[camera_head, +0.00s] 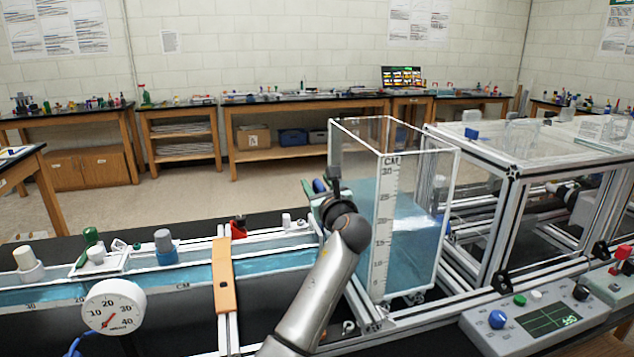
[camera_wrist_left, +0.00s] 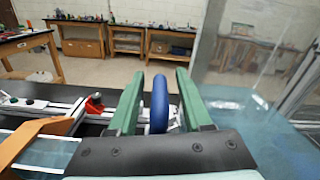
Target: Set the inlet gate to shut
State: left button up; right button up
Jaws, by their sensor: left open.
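A blue rounded handle (camera_wrist_left: 159,104), seen nearly edge-on, stands upright just left of the clear tank; it seems to belong to the inlet gate. In the head view only a small blue part (camera_head: 318,186) shows behind my wrist. My left gripper (camera_wrist_left: 159,76) is open, with one green finger on each side of the handle. A narrow gap shows beside it; contact cannot be told. In the head view the left gripper (camera_head: 322,192) is mostly hidden by its own arm. The gate's plate and its setting are hidden. My right gripper is not in view.
The clear tank (camera_head: 388,215) with blue water and a CM scale stands close right of my left gripper. A water channel (camera_head: 200,274) with an orange strap (camera_head: 223,275) and a round gauge (camera_head: 114,307) lies left. A control box (camera_head: 535,318) sits front right.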

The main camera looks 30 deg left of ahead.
pick_arm(q)
jog(key=shift+w+a, duration=0.15)
jog(key=shift+a, duration=0.1)
grip_shut()
dwell(0.3)
jog(key=shift+d, duration=0.1)
dwell(0.8)
